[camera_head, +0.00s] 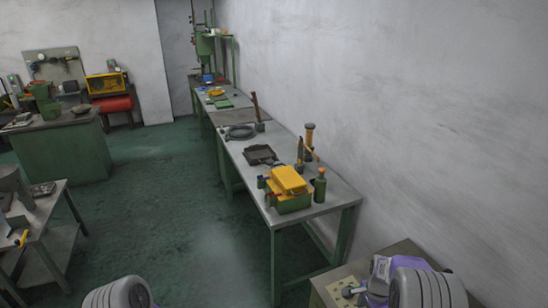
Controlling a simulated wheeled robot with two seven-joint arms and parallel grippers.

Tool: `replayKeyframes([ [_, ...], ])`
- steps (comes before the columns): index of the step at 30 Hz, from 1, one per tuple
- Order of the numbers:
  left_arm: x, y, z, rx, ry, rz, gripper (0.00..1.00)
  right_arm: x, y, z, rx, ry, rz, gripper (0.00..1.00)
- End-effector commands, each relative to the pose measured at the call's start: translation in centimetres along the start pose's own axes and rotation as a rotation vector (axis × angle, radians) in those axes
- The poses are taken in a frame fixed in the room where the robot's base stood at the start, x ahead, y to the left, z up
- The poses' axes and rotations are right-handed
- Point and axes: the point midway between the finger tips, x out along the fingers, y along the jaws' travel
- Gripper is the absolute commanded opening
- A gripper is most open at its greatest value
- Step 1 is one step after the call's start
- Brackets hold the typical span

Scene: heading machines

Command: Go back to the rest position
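Only rounded grey ribbed parts, which look like parts of my own arms, show at the bottom edge, one left of centre and one at the right. Purple and grey parts show beside the right one, over a small cabinet top; I cannot tell whether they belong to my arm. What my grippers hold, if anything, is hidden.
A long green-legged workbench (330,193) runs along the right wall, with a yellow-topped green box (289,181) on it. A small cabinet (327,290) stands at the lower right. Benches stand at the left. The green floor (170,215) between is clear.

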Motion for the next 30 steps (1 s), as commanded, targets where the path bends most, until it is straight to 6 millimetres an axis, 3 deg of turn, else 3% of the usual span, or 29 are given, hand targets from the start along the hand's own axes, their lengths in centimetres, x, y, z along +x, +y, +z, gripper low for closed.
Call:
replayKeyframes([
  [1, 0.9, -0.3, -0.1, 0.000, 0.002, 0.000, 0.58, 2.2, 0.5, 0.6, -0.037, -0.009, 0.005, 0.69],
  [5, 2.1, -0.7, -0.3, 0.000, 0.004, 0.000, 0.58, 6.4, 1.8, 2.2, -0.148, -0.028, 0.003, 0.69],
  [11, 4.8, -1.8, -0.3, 0.000, 0.002, 0.000, 0.58, 14.7, 5.1, 6.3, -0.381, -0.079, -0.016, 0.69],
  [15, 7.8, -2.9, -0.5, 0.000, 0.002, 0.000, 0.58, 22.0, 9.3, 11.9, -0.634, -0.145, -0.067, 0.69],
  [18, 9.9, -3.7, -0.6, 0.000, 0.002, 0.000, 0.58, 25.6, 12.3, 16.3, -0.819, -0.189, -0.137, 0.69],
  [21, 11.2, -4.2, -0.7, 0.000, 0.003, 0.000, 0.58, 27.3, 14.5, 19.7, -0.958, -0.214, -0.206, 0.69],
  [24, 11.9, -4.5, -0.7, 0.000, 0.002, 0.000, 0.58, 27.8, 15.7, 21.8, -1.045, -0.223, -0.259, 0.69],
  [30, 12.1, -4.5, -0.7, 0.000, 0.003, 0.000, 0.58, 27.6, 16.3, 22.9, -1.096, -0.223, -0.294, 0.69],
])
